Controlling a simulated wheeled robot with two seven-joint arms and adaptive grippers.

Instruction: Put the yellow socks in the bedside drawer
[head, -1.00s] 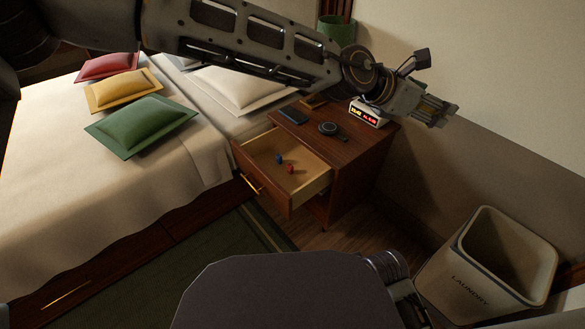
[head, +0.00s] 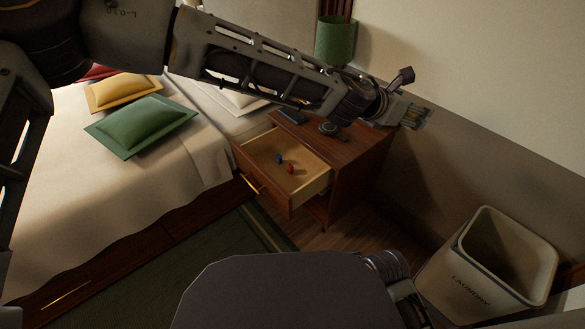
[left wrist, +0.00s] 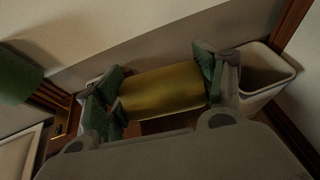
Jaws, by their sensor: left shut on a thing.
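My left gripper (head: 415,117) is above the right side of the bedside table in the head view, near the wall. In the left wrist view my left gripper (left wrist: 160,93) is shut on the yellow socks (left wrist: 162,90), a rolled yellow bundle between its green-padded fingers. In the head view the socks are barely discernible. The bedside drawer (head: 318,186) is pulled open below and to the left of the gripper. A small blue thing (head: 279,159) and a small red thing (head: 291,169) lie inside it. My right gripper is not in view.
The wooden bedside table (head: 350,160) carries a dark round object (head: 328,128) and a dark flat object (head: 293,117). The bed (head: 110,210) with pillows is at left. A laundry bin (head: 470,290) stands at lower right. The drawer has much bare floor inside.

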